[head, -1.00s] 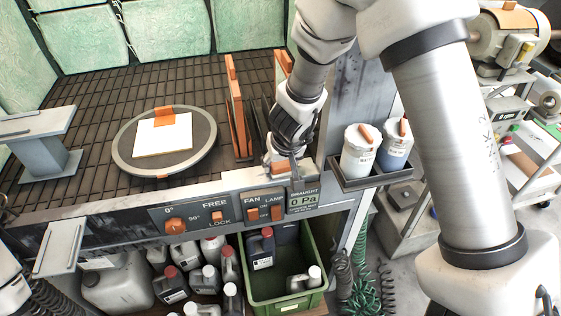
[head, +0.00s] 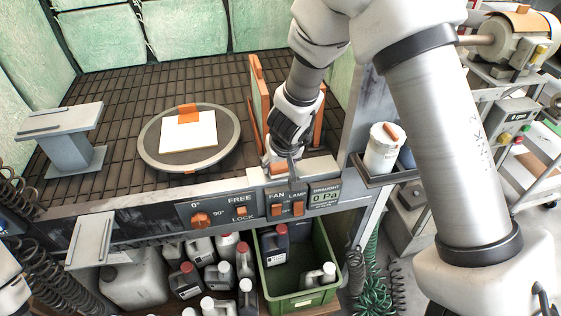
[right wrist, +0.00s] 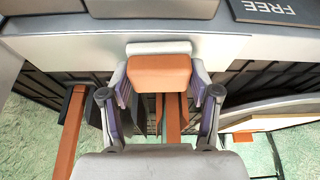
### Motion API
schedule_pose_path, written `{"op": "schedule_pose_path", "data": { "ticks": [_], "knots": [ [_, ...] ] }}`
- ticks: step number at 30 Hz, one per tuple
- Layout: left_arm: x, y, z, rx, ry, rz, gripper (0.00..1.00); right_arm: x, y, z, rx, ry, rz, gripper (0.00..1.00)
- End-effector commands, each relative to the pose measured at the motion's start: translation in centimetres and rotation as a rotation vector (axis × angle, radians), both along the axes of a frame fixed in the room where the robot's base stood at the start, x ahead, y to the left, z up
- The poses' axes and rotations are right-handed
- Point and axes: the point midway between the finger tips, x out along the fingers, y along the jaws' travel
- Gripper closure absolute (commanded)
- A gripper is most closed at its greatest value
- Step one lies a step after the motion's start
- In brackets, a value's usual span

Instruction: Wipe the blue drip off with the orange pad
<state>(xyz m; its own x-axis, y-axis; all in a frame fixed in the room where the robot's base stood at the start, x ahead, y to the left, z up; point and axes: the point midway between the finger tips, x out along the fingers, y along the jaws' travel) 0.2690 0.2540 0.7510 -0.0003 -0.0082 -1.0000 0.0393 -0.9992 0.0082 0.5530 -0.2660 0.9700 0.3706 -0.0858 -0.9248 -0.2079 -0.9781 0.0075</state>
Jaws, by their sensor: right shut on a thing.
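My right gripper (head: 279,167) is at the front ledge of the booth, above the fan and lamp switches. It is shut on the orange pad (head: 278,169). In the right wrist view the pad (right wrist: 158,74) sits between the two fingers (right wrist: 160,98), with a pale strip along its far side by the light front ledge (right wrist: 70,47). Whether the pad touches the ledge I cannot tell. I do not see a blue drip in any view. My left gripper is out of view; only a white piece of my left arm shows at the lower left edge.
A round turntable (head: 153,160) holds a white panel (head: 200,136) with an orange patch. Orange-edged boards (head: 257,85) stand just behind my right gripper. A green crate (head: 265,292) and several bottles are below. A white jar (head: 383,150) stands at right.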

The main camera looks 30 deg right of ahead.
Motion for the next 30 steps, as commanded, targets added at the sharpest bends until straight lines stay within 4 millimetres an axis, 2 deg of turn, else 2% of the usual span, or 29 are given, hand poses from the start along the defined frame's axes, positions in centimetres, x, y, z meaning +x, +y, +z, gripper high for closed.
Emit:
{"op": "schedule_pose_path", "data": {
  "ticks": [2,4,24,30],
  "knots": [
    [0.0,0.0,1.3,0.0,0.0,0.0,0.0,-0.1,-0.1,0.7,-0.003,0.004,0.001,0.71],
    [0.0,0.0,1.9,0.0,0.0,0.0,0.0,0.1,0.0,2.7,0.008,-0.007,-0.001,0.71],
    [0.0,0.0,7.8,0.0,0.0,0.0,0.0,0.1,-0.3,7.8,0.006,-0.002,0.003,0.71],
    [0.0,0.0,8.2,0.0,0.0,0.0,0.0,0.1,-0.3,8.2,0.006,-0.002,0.004,0.71]
  ]
}}
